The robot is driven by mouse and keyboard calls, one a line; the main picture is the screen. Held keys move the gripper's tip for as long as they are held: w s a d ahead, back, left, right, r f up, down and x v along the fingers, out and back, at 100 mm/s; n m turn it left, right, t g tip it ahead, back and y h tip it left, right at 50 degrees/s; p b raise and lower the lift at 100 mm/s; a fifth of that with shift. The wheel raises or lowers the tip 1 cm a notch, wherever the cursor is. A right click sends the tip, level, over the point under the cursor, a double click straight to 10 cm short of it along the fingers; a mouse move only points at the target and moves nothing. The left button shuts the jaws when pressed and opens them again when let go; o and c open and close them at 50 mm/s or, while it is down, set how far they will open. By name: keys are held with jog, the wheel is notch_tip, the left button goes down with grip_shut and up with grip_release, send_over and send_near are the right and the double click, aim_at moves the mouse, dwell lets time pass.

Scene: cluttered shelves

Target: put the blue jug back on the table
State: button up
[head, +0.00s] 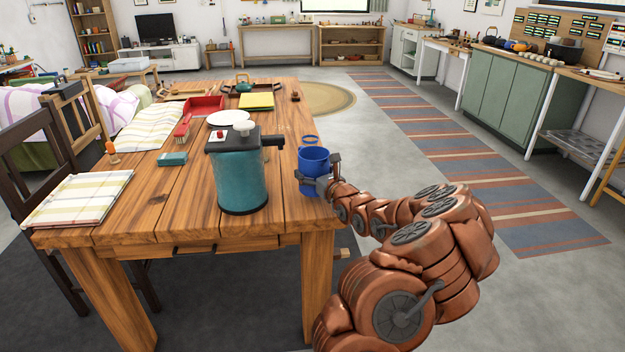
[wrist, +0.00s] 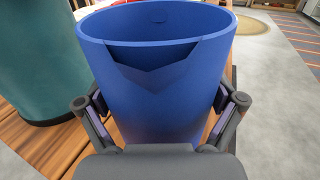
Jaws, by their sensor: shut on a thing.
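The blue jug (head: 313,163) is upright at the right edge of the wooden table (head: 165,205), in the head view. My gripper (head: 326,184) reaches it from the right and front and is shut on its lower body. In the wrist view the blue jug (wrist: 158,85) fills the middle, its open rim upward, with the fingers (wrist: 160,118) pressed on both sides.
A large teal canister (head: 240,178) with a grey lid stands just left of the jug. Open floor lies right of the table.

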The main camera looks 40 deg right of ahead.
jog(key=shift+f, duration=1.45)
jog(key=shift+f, duration=0.1)
jog(key=o, duration=1.2)
jog(key=shift+s, duration=0.25)
jog(key=shift+v, duration=5.8)
